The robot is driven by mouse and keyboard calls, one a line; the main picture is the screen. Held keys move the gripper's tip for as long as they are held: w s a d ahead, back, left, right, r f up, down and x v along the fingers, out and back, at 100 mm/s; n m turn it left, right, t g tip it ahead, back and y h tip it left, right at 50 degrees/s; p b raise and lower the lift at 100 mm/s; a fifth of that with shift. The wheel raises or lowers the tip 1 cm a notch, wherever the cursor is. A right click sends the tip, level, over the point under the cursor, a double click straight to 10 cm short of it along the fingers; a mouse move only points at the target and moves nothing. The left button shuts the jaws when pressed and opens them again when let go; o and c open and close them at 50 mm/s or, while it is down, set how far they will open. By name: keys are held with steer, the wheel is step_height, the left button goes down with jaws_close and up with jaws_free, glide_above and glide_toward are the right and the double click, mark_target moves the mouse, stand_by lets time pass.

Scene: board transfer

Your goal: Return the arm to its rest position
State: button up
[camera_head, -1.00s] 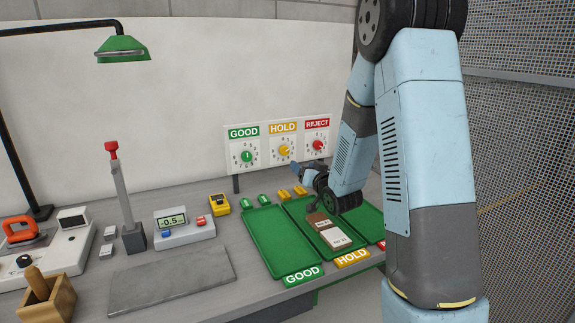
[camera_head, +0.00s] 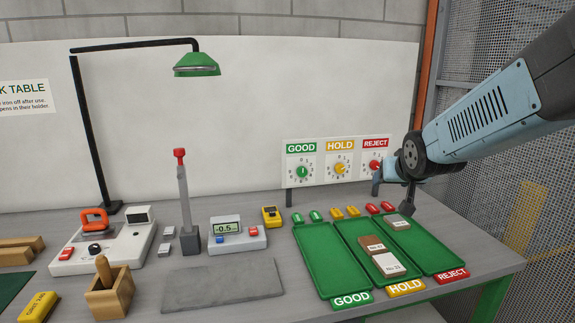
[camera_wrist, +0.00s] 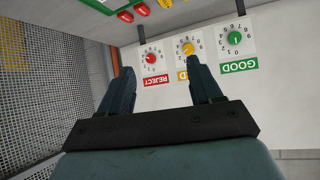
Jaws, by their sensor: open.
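My gripper (camera_wrist: 161,88) is open in the wrist view, with its two dark fingers spread apart and nothing between them. In the head view my arm reaches in from the right, with its end above the far part of the REJECT tray (camera_head: 447,266). A small board (camera_head: 400,222) lies in that tray near the arm's end. Two more boards, a brown one (camera_head: 373,246) and a white-labelled one (camera_head: 389,265), lie in the HOLD tray (camera_head: 392,284). The GOOD tray (camera_head: 330,270) is empty.
A dial panel (camera_head: 338,162) stands behind the trays. To the left are a meter (camera_head: 237,233), a post with a red top (camera_head: 186,205), a soldering station (camera_head: 105,240), a wooden holder (camera_head: 109,290) and a green lamp (camera_head: 197,66). A grey mat (camera_head: 222,287) lies bare.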

steer(key=s+a+r+g, duration=0.2)
steer(key=s+g, duration=0.3)
steer(key=s, duration=1.6)
steer(key=shift+s+n+y, duration=0.25)
steer(key=shift+n+y, duration=0.05)
steer(key=shift+n, duration=0.1)
